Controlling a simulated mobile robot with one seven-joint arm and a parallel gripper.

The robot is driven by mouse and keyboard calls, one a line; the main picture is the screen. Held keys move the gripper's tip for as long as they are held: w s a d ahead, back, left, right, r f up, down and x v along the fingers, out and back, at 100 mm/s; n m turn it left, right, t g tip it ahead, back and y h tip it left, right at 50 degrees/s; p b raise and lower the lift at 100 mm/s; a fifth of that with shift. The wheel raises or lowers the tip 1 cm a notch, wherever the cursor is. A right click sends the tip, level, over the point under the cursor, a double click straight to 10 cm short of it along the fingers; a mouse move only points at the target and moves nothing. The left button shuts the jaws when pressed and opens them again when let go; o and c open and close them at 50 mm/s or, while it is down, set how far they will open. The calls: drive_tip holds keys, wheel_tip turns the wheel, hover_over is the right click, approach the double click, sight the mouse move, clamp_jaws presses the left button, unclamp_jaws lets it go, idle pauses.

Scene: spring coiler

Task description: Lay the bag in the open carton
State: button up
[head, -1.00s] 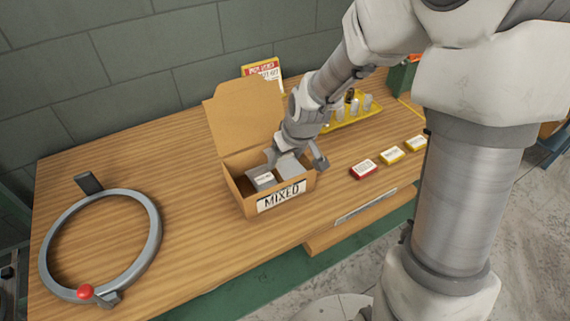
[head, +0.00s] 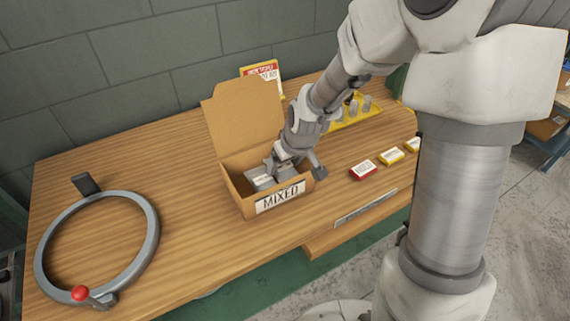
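The open cardboard carton (head: 235,196), with a label reading MIXED on its front, stands on the bench with its lid raised at the back. My gripper (head: 294,172) reaches down into its right part, its fingers apart, the right one near the carton's right wall. Grey pieces with a pale label (head: 261,182) lie inside at the left. A grey, bag-like shape (head: 286,174) shows beneath my gripper; I cannot tell whether the fingers grip it. The wrist and the carton's front wall hide part of the inside.
A grey ring with a red knob (head: 80,292) lies at the left of the bench. A red box (head: 363,170) and yellow boxes (head: 391,156) lie at the right. A yellow tray (head: 352,118) and an upright sign (head: 263,72) stand behind. Wood between ring and carton is clear.

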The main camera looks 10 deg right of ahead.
drive_tip(key=shift+s+p, duration=0.3)
drive_tip(key=shift+p, duration=0.25)
drive_tip(key=p+v, duration=0.2)
drive_tip(key=v, duration=1)
drive_tip(key=shift+w+r+p, duration=0.25)
drive_tip(key=shift+w+p, duration=0.1)
drive_tip(key=shift+a, duration=0.1)
